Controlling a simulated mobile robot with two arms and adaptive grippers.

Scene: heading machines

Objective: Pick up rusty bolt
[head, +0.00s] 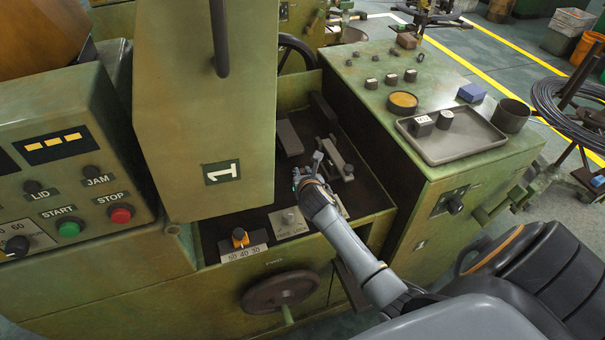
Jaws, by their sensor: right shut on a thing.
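My right gripper (316,165) reaches from the lower right into the open, dark bay (372,190) of the green machine. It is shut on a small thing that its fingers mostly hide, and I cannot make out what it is. I cannot pick out a rusty bolt clearly anywhere in view. Grey metal blocks (289,138) and a clamp-like part (338,158) are in the bay close to the gripper. My left gripper is not in view.
The raised green lid (205,120) marked 1 stands left of the bay. A handwheel (281,291) is in front. On the cabinet to the right are a grey tray (452,150), a dark cup (511,116) and a blue block (472,93). A control panel (70,165) is at left.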

